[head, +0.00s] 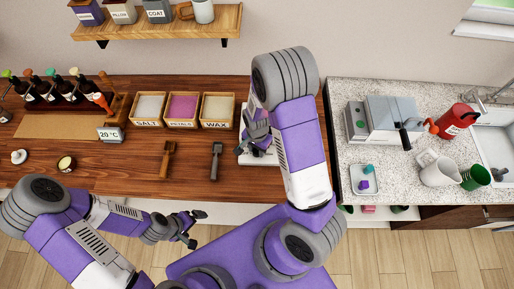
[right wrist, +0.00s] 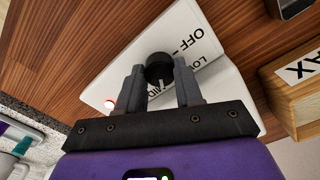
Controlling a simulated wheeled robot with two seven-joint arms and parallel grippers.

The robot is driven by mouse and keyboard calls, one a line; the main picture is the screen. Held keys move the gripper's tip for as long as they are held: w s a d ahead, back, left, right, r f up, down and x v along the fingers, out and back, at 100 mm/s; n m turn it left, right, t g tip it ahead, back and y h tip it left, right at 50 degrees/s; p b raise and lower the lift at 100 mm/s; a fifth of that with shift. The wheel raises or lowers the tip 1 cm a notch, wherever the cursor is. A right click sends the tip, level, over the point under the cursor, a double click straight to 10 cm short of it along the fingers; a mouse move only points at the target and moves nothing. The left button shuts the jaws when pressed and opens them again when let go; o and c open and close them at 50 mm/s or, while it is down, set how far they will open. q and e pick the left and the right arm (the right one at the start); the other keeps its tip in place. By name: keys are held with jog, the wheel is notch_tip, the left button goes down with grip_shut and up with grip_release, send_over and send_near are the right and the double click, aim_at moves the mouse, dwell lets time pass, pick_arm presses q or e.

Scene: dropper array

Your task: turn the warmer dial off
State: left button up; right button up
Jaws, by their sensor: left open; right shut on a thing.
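The white warmer (right wrist: 215,70) fills the middle of the right wrist view, with "OFF" and "LOW" printed on it and other lettering partly covered. Its black round dial (right wrist: 158,68) sits between the fingers of my right gripper (right wrist: 160,85), which is shut on it. I cannot tell which mark the dial points to. In the head view the warmer (head: 246,161) is mostly hidden under my right gripper (head: 258,140) and arm. My left gripper (head: 197,228) is open and empty, in front of the counter edge.
Wooden boxes marked salt (head: 149,107), petals (head: 183,107) and wax (head: 217,108) stand left of the warmer. Two tools, a brown one (head: 167,158) and a dark-headed one (head: 215,160), lie on the wooden counter (head: 120,165). A red bottle (head: 455,121) stands by the sink at right.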

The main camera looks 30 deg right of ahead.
jog(key=n, duration=0.4)
jog(key=shift+b, duration=0.4)
jog(key=n, duration=0.3)
jog(key=shift+n+b, duration=0.3)
jog(key=shift+b, duration=0.1)
jog(key=n+b, duration=0.1)
jog(key=n, duration=0.3)
jog(key=shift+n, duration=0.3)
jog(key=n+b, duration=0.1)
jog(key=n, duration=0.2)
jog(key=shift+n, duration=0.3)
jog(key=n, duration=0.3)
jog(key=shift+n, duration=2.5)
jog(key=o, duration=1)
